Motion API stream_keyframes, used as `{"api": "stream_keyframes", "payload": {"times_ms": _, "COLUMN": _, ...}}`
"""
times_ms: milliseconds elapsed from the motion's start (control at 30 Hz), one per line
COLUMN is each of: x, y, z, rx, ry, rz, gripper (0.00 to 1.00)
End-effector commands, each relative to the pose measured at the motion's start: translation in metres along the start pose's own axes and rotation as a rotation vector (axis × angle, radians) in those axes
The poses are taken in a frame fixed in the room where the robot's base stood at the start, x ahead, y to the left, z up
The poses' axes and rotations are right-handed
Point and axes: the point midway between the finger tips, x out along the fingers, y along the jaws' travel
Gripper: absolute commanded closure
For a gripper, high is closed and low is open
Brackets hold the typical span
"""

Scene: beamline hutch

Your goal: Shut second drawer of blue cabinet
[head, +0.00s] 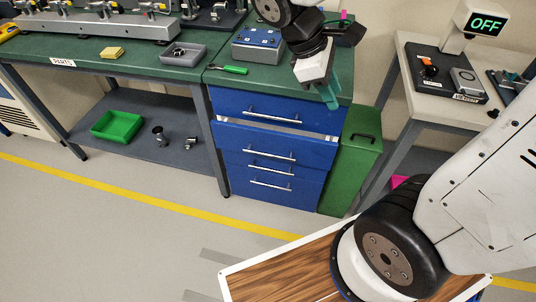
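The blue cabinet (222,172) stands under the right part of the green bench, with several drawers and silver bar handles. Its second drawer (290,148) from the top is pulled out, and a pale strip of its inside shows along the top edge. The top drawer (270,108) and the lower drawers (265,180) look flush. My gripper (330,97) hangs above and right of the second drawer, in front of the bench's right corner and apart from the drawer front. Its teal fingers point down; their gap cannot be made out.
A green box (352,160) with a black handle stands right of the cabinet. A white table (440,105) with an OFF display is farther right. The bench holds a screwdriver (232,69) and a grey tray (184,55). The floor before the drawers is clear.

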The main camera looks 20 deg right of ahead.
Motion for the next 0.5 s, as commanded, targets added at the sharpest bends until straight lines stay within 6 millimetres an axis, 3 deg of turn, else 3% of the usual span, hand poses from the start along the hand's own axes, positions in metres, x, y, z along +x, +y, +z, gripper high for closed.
{"api": "stream_keyframes", "payload": {"times_ms": 200, "x": 0.027, "y": 0.033, "z": -0.066, "rx": -0.465, "ry": -0.258, "rz": 0.090, "gripper": 0.68}}
{"api": "stream_keyframes", "payload": {"times_ms": 500, "x": 0.080, "y": 0.053, "z": -0.174, "rx": -1.111, "ry": -0.629, "rz": 0.170, "gripper": 0.68}}
